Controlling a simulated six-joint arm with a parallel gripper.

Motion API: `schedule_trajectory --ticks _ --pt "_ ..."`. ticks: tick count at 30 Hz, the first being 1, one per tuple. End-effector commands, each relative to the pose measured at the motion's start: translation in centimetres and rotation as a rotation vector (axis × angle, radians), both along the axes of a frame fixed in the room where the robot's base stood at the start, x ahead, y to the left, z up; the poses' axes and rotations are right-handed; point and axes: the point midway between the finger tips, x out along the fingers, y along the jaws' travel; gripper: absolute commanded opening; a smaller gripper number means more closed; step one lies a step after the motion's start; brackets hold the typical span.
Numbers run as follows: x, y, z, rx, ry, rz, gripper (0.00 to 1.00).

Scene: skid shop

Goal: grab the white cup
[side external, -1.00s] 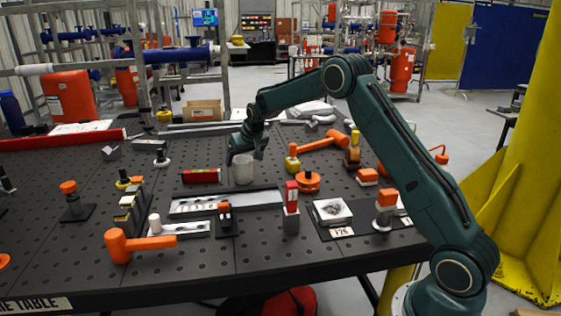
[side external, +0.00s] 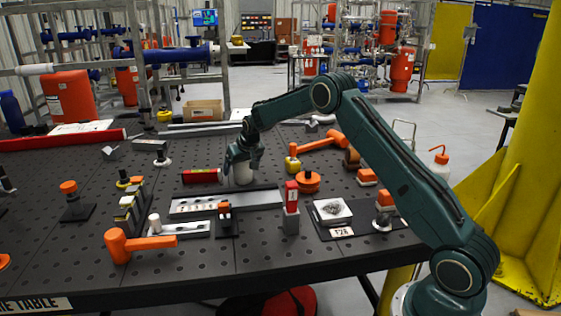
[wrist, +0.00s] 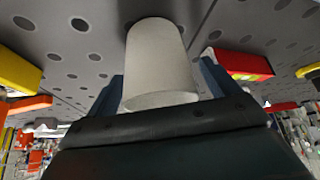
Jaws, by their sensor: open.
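The white cup (side external: 243,174) stands upright on the dark perforated table, behind the grey slotted plate. It looks pale grey and fills the middle of the wrist view (wrist: 158,62). My gripper (side external: 241,160) is low over the cup in the side view, its fingers hiding the cup's upper part. In the wrist view my gripper (wrist: 160,88) is open, with one dark blue finger on each side of the cup. I cannot tell whether either finger touches it.
A red block (side external: 202,175) lies just left of the cup. The slotted plate (side external: 190,207) is in front. An orange round knob (side external: 308,182) and a yellow-based block (side external: 292,163) stand to the right. Orange hammers lie front left (side external: 140,243) and behind right (side external: 318,141).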

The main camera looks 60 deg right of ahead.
Motion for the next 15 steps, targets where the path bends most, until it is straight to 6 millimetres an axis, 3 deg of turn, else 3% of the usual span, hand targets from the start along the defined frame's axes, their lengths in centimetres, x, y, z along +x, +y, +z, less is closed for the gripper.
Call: schedule_trajectory --ticks 3,10,15 --pt "-0.02 0.01 0.01 0.0 0.0 0.0 0.88" --pt "-0.02 0.01 0.01 0.0 0.0 0.0 0.42" --pt "-0.01 0.0 0.03 0.0 0.0 0.0 0.4"
